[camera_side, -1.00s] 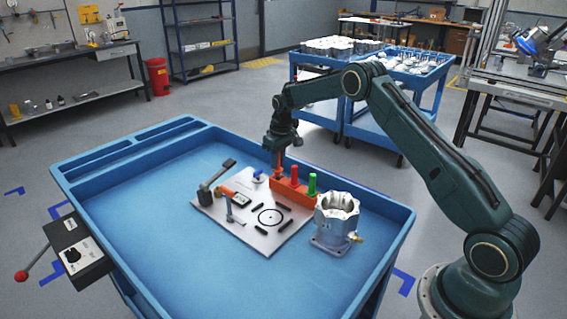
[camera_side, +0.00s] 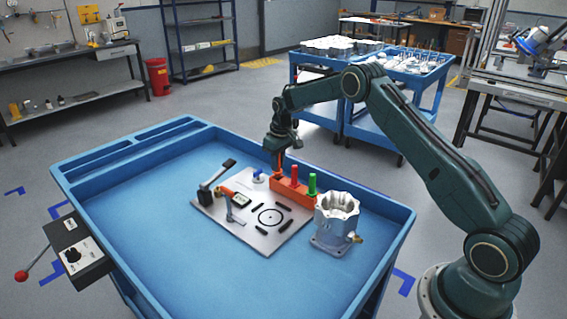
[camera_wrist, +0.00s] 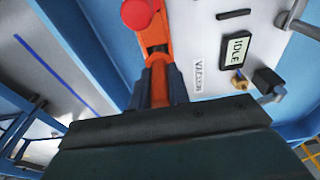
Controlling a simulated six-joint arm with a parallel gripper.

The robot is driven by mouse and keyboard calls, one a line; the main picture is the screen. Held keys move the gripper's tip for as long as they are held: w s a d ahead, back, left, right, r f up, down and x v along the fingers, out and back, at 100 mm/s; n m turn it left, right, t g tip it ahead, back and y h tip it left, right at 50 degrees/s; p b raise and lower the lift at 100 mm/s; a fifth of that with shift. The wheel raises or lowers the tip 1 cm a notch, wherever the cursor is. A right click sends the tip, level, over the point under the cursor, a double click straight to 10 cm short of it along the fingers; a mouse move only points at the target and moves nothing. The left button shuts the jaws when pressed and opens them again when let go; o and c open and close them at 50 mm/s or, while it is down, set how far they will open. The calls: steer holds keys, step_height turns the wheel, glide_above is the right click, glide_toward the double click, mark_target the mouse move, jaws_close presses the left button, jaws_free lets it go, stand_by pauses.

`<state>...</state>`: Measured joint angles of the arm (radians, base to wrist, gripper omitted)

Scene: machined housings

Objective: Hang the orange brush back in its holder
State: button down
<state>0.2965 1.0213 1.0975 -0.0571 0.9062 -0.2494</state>
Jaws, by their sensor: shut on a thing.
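My gripper (camera_side: 279,147) is at the left end of the orange holder (camera_side: 292,190) and points down. In the wrist view my gripper (camera_wrist: 160,88) is shut on the orange brush (camera_wrist: 159,80), whose handle runs between the fingers. In the side view the orange brush (camera_side: 278,166) shows as a thin upright piece below the fingers, at the holder's left end. I cannot tell how deep it sits in the holder (camera_wrist: 155,30). A red-handled brush (camera_side: 294,175) and a green-handled brush (camera_side: 312,183) stand in the holder; the red top (camera_wrist: 136,14) also shows in the wrist view.
The blue cart top (camera_side: 150,235) is clear at the left and front.

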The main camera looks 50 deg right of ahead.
steer(key=shift+f, duration=0.35)
stand_by(0.3)
steer(key=c, duration=0.8)
jaws_free()
steer(key=shift+o, duration=0.2)
steer(key=shift+r, duration=0.1)
steer(key=shift+r, duration=3.9)
steer(key=shift+r, duration=0.1)
